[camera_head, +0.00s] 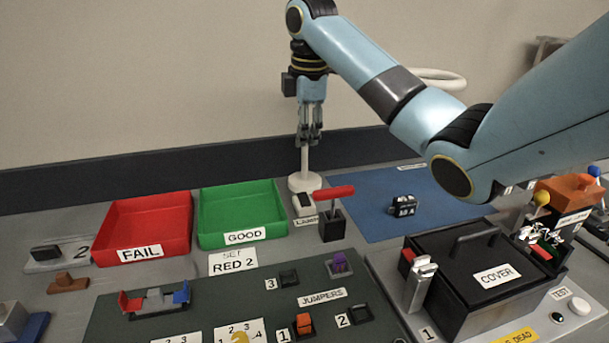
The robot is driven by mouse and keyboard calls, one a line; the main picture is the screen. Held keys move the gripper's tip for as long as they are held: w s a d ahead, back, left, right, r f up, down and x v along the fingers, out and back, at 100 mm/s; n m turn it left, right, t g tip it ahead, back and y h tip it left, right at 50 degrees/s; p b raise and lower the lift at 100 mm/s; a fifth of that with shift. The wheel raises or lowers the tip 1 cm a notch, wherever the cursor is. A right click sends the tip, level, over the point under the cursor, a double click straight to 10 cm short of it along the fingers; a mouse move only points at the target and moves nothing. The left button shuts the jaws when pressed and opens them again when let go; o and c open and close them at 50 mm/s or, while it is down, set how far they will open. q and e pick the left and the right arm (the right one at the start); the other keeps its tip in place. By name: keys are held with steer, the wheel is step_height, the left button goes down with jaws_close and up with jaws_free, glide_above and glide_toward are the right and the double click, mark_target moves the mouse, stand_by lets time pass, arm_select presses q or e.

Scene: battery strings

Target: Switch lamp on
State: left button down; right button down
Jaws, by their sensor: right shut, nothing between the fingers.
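The lamp's round white base (304,182) stands behind the work area, with a thin white post rising from it. A small block with a dark top, which looks like the switch (303,204), sits at the front of the base, above a partly hidden label that seems to read LAMP (306,222). My right gripper (309,143) points down, shut and empty, above the base and in front of the post. It hides the post's upper part. A white ring (445,79) shows behind my right arm; its link to the post is hidden. My left gripper is not in view.
The green GOOD tray (243,238) and red FAIL tray (143,255) are to the left. A blue mat (375,225) with a small black part (403,206) and a black COVER box (470,270) are to the right.

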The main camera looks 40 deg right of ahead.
mark_target(305, 200)
steer(key=f, duration=0.4)
steer(key=w+f, duration=0.1)
steer(key=f, duration=0.4)
steer(key=d+f, duration=0.1)
steer(key=f, duration=0.4)
steer(key=shift+w, duration=0.35)
steer(key=shift+f+p, duration=0.15)
steer(key=shift+p, duration=0.15)
steer(key=shift+s+a+p, duration=0.4)
steer(key=shift+s+p, duration=0.25)
steer(key=shift+p, duration=0.6)
